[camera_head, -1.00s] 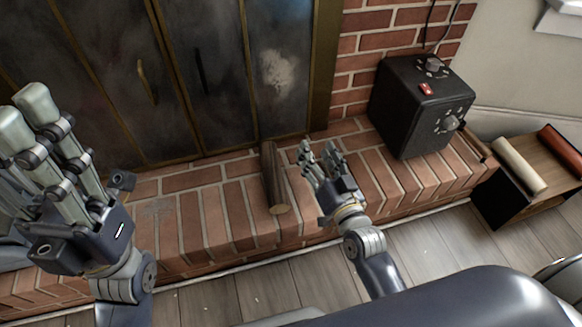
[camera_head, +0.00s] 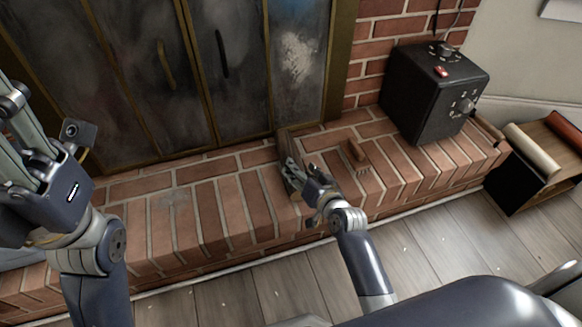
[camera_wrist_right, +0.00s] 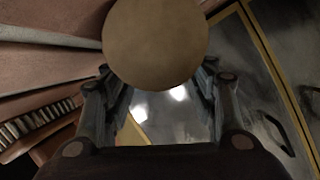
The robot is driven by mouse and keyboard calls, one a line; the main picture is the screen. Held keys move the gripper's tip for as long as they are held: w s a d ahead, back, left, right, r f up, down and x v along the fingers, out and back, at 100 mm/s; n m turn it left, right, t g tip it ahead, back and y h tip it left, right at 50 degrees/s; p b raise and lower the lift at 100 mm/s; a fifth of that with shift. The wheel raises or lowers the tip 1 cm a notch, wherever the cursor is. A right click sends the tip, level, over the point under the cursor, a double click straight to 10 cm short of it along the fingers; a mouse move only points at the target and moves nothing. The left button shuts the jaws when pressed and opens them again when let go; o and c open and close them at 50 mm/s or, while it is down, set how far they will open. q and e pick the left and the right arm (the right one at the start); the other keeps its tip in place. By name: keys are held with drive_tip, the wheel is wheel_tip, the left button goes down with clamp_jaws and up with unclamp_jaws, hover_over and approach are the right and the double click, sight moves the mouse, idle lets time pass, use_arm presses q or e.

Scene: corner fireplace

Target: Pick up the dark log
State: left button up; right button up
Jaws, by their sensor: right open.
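The dark log (camera_head: 284,143) lies on the brick hearth against the fireplace doors, its near part hidden by my right gripper (camera_head: 296,178). In the right wrist view the log's round, tan-brown cut end (camera_wrist_right: 155,42) fills the top middle. The fingers of my right gripper (camera_wrist_right: 158,100) stand open, apart on the two sides below that end. I cannot tell whether any finger touches the log. My left gripper (camera_head: 48,130) is open and empty at the left edge, partly cut off, away from the log.
A small brush (camera_head: 357,151) lies on the hearth right of my right gripper; its bristles (camera_wrist_right: 35,122) show in the wrist view. A black box with knobs (camera_head: 432,92) stands further right. A wooden stand (camera_head: 540,165) is beyond. The hearth's left part is clear.

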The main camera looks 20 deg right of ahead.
drive_tip(key=shift+b+x, duration=0.55)
drive_tip(key=shift+x, duration=0.8)
drive_tip(key=c, duration=0.8)
drive_tip(key=shift+r, duration=0.15)
drive_tip(key=c, duration=0.3)
drive_tip(key=shift+r, duration=0.15)
